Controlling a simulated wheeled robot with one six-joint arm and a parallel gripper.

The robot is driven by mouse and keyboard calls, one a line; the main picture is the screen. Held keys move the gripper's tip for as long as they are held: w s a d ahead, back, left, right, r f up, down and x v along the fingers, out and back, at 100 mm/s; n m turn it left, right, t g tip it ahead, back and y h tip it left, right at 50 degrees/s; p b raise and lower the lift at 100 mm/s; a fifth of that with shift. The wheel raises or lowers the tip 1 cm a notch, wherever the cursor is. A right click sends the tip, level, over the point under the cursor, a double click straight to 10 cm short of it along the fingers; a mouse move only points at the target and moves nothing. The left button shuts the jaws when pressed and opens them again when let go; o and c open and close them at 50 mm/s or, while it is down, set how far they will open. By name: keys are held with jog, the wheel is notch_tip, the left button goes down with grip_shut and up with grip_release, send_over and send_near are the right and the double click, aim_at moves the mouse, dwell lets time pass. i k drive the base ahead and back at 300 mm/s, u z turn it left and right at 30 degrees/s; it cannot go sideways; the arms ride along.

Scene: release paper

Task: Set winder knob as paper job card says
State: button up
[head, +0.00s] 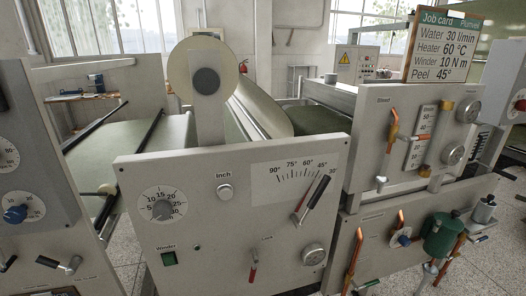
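A grey knob (162,210) sits on a round white dial on the left of the central panel, with a scale from about 5 to 30. Its pointer is too small to read. My gripper is not in view.

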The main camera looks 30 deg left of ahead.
aim_at(162, 209)
jog(key=u, duration=0.4)
jog(key=k, duration=0.5)
jog(key=u, duration=1.15)
jog(key=i, duration=0.7)
jog(key=u, duration=0.55)
